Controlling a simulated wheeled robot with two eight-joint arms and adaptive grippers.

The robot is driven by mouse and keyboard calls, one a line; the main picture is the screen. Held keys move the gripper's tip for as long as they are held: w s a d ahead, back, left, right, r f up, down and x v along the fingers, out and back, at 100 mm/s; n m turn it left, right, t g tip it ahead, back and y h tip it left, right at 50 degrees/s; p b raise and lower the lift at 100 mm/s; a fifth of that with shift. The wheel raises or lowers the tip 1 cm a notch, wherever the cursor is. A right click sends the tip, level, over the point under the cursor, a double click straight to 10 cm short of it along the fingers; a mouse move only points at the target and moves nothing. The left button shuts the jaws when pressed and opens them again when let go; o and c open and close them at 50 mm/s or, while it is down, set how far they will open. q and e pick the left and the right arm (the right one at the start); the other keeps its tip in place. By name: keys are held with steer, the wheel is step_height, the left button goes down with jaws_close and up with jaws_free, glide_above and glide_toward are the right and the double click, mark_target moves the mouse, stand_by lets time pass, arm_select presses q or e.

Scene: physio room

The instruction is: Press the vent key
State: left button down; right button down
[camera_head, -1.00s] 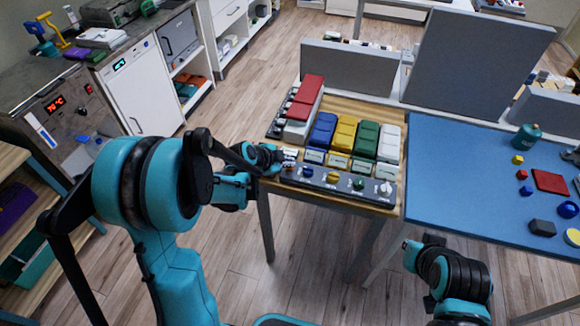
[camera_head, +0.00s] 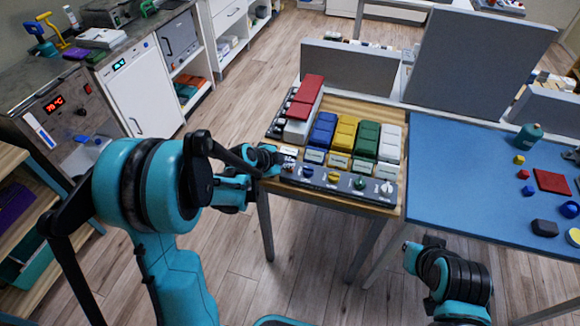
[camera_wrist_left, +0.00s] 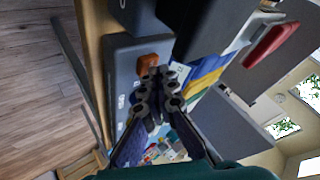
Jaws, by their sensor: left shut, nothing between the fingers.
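A dark control panel (camera_head: 335,184) with several coloured knobs lies along the front edge of the wooden table. The labels are too small to read, so I cannot tell which part is the vent key. My left gripper (camera_head: 284,160) is at the panel's left end, fingers shut and empty. In the left wrist view its fingertips (camera_wrist_left: 158,76) are beside an orange-brown knob (camera_wrist_left: 150,62) on the dark panel. I cannot tell whether they touch it. My right arm shows at the lower right, but its gripper is not seen.
Red (camera_head: 305,97), blue (camera_head: 322,130), yellow (camera_head: 345,135), green (camera_head: 365,140) and white (camera_head: 390,143) blocks stand behind the panel. A blue table (camera_head: 450,165) with small objects adjoins on the right. Grey screens (camera_head: 475,65) stand behind.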

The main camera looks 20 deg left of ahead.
arm_select(q)
steer(key=shift+r, duration=0.1)
steer(key=shift+r+p, duration=0.7)
steer(key=shift+r, duration=0.15)
step_height(320, 180, up, 5)
steer(key=p, duration=0.4)
steer(key=shift+r, duration=0.1)
stand_by(0.6)
